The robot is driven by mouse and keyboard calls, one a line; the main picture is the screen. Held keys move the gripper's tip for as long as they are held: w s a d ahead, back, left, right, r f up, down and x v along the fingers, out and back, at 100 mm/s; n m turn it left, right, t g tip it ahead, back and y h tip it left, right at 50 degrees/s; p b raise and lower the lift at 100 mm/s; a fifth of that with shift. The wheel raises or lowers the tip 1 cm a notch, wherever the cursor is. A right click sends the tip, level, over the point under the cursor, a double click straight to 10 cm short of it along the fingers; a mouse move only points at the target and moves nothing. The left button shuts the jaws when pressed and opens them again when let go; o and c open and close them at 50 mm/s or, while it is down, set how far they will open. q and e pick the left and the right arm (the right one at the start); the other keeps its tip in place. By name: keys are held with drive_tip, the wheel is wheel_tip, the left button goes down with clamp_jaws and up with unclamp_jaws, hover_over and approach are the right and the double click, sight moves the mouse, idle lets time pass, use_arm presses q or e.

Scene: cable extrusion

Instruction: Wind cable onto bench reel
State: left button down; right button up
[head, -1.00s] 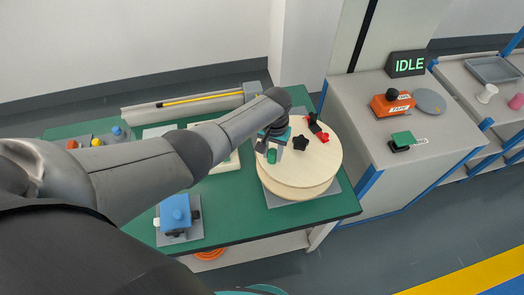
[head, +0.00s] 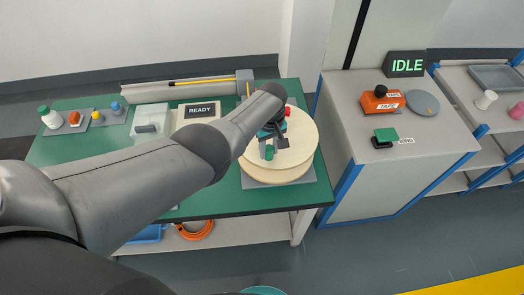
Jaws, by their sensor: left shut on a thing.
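The bench reel (head: 303,158), a pale wooden drum with a round flange, stands on a grey plate at the right end of the green bench (head: 235,202). My left gripper (head: 268,148) reaches over its top face and is shut on a small green knob (head: 269,153), low over the flange. A red part (head: 287,112) shows at the reel's far edge, partly hidden by my wrist. The reel's black star knob cannot be told from the dark gripper parts. An orange coil (head: 196,230), perhaps cable, lies on the shelf under the bench. My right gripper is out of view.
A READY sign (head: 200,110), a white box (head: 152,124) and small coloured items stand at the bench's back left. A grey cabinet (head: 350,170) right of the bench carries an IDLE sign (head: 406,65), an orange tape dispenser (head: 380,102) and a green-topped stamp (head: 386,135).

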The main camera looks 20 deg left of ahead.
use_arm(q)
drive_tip(key=shift+d+n, duration=0.5)
drive_tip(key=shift+n, duration=0.1)
drive_tip(key=shift+w+d+n, duration=0.15)
drive_tip(key=shift+d+n, duration=0.25)
drive_tip(key=shift+n, duration=0.1)
drive_tip(key=c, duration=0.5)
unclamp_jaws()
drive_tip(key=shift+c, duration=0.2)
wheel_tip(320, 180, up, 15)
drive_tip(key=p, duration=0.6)
drive_tip(key=shift+r, duration=0.15)
